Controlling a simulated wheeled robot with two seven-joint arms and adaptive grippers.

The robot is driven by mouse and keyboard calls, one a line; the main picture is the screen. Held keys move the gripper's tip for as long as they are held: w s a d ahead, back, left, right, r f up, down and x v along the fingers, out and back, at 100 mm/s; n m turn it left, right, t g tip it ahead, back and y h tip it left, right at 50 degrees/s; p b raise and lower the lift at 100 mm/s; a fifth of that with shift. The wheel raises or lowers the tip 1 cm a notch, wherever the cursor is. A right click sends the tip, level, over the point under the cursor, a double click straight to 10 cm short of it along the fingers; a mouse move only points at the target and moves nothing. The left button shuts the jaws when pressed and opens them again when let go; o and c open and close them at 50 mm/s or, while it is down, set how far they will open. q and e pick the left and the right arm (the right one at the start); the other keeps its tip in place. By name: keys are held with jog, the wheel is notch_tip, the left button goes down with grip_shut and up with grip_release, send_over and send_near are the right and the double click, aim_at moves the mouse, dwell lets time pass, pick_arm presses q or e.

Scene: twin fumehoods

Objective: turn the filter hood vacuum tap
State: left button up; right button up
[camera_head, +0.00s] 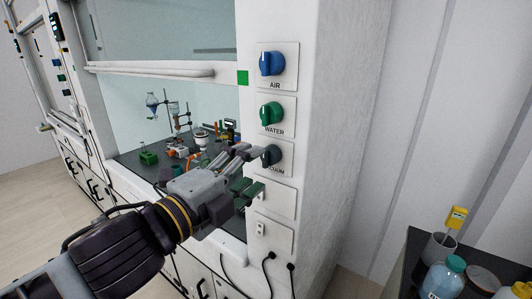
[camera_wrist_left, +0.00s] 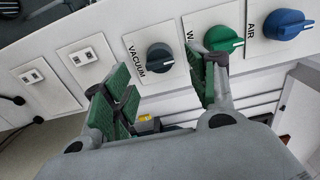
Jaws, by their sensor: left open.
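The vacuum tap is a dark blue-grey knob (camera_head: 271,156) on a white plate marked VACUUM, on the front post of the fumehood. In the left wrist view the knob (camera_wrist_left: 159,57) shows between my left gripper's two green-padded fingers (camera_wrist_left: 160,78). My left gripper (camera_head: 252,170) is open and empty, in front of the post, with one finger near the knob's left side and the other lower. I cannot tell whether a finger touches the knob; a gap shows on both sides in the left wrist view. My right gripper is not in view.
The green WATER knob (camera_head: 271,113) sits just above the vacuum tap, and the blue AIR knob (camera_head: 271,63) above that. Socket plates (camera_head: 274,235) with cables are below. Glassware stands on the dark hood worktop (camera_head: 133,163). A dark bench (camera_head: 412,262) with bottles is at lower right.

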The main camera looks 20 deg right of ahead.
aim_at(264, 160)
pick_arm(q)
jog(key=shift+d, duration=0.15)
jog(key=shift+w+d+p, duration=0.25)
jog(key=shift+d+p, duration=0.05)
jog(key=shift+p, duration=0.1)
jog(key=shift+w+d, duration=0.2)
jog(key=shift+d, duration=0.05)
jog(key=shift+w+d, duration=0.25)
jog(key=shift+x, duration=0.85)
jog(key=shift+w+d, duration=0.2)
jog(key=shift+d, duration=0.1)
jog(key=shift+w+d, duration=0.3)
jog(key=shift+d, duration=0.1)
jog(key=shift+w+d, duration=0.15)
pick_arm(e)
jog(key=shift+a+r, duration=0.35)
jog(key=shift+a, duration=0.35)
